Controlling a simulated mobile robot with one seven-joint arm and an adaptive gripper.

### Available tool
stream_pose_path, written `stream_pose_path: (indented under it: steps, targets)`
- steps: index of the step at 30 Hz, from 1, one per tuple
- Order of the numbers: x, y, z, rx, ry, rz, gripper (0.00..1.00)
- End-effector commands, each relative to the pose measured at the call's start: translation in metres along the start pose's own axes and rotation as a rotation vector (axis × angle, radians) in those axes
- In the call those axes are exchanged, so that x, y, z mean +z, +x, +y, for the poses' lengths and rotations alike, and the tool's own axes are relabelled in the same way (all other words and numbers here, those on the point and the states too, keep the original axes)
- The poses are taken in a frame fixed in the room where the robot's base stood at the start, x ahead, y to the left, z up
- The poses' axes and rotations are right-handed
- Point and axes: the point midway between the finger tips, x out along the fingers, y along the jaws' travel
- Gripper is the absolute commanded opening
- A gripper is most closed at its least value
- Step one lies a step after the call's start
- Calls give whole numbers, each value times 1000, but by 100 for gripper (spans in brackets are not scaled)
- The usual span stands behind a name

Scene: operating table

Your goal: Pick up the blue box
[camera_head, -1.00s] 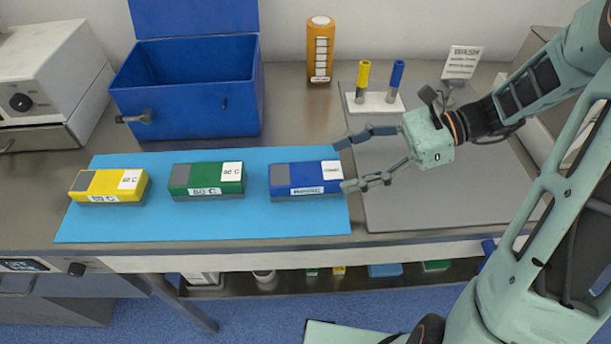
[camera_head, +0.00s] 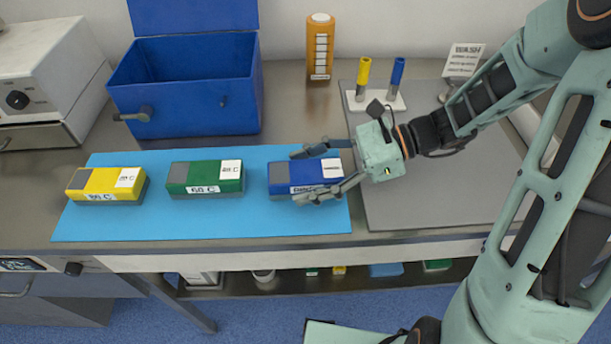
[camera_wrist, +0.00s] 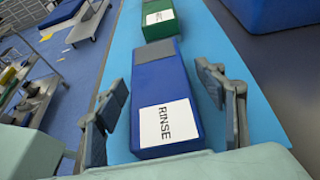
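The blue box (camera_head: 304,175) lies on the right end of the light blue mat (camera_head: 200,228), with a grey patch and white labels. In the wrist view the blue box (camera_wrist: 158,90) has a label reading RINSE. My gripper (camera_head: 304,176) is open, with one finger on each side of the box's right part. In the wrist view my gripper's fingers (camera_wrist: 166,112) stand apart from the box, with gaps on both sides. The box rests on the mat and is not held.
A green box (camera_head: 205,178) and a yellow box (camera_head: 105,184) lie left on the mat. A blue open bin (camera_head: 185,95), an orange bottle (camera_head: 320,48) and a white holder (camera_head: 375,102) with yellow and blue tubes stand behind.

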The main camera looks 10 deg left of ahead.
Motion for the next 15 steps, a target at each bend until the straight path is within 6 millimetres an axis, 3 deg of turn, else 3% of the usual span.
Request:
stream_pose_path:
  steps: [2,13,15]
  targets:
    - [0,0,0,0,0,0,54]
    - [0,0,0,-1,0,0,13]
    - [0,-1,0,0,0,-1,11]
